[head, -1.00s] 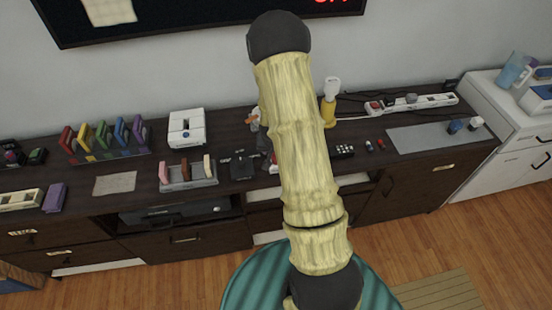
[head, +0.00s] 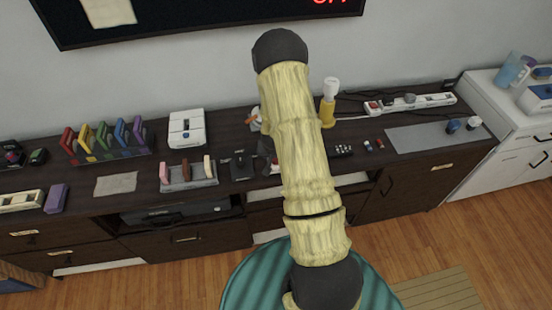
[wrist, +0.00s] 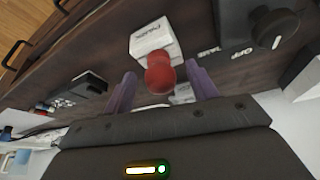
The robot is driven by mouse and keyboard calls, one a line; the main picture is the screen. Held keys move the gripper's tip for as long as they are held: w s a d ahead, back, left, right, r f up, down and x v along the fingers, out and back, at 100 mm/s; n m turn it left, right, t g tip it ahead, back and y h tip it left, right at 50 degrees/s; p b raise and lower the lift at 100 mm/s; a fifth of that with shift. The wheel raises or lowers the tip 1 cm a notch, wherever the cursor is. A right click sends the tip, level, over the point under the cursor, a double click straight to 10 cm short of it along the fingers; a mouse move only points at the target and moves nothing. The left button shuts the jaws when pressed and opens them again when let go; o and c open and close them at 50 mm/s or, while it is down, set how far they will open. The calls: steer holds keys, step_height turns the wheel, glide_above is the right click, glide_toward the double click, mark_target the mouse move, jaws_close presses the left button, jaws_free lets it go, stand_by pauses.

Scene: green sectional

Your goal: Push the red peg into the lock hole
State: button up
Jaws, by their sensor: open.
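The red peg (wrist: 159,78) shows its rounded end in the wrist view, in front of a small white block (wrist: 150,38) with dark lettering. The peg appears to stick out of this block; the lock hole itself is hidden. My gripper (wrist: 160,70) is open, with one purple finger on each side of the peg's end. Gaps show between the fingers and the peg in the picture; depth is hard to judge. In the head view my arm covers most of this spot, and only a bit of white and red (head: 275,168) shows beside it.
A black box with a knob and "OFF" lettering (wrist: 262,22) stands close by in the wrist view. In the head view a joystick (head: 239,165), a slotted tray (head: 190,184) and a yellow bottle (head: 328,105) stand on the dark cabinet top near my arm.

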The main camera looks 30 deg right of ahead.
steer(key=c, duration=1.1)
steer(key=shift+r, duration=0.1)
step_height(320, 180, up, 10)
steer(key=shift+f+b, duration=0.1)
steer(key=shift+b, duration=0.45)
steer(key=shift+a+f, duration=0.1)
steer(key=shift+a, duration=0.05)
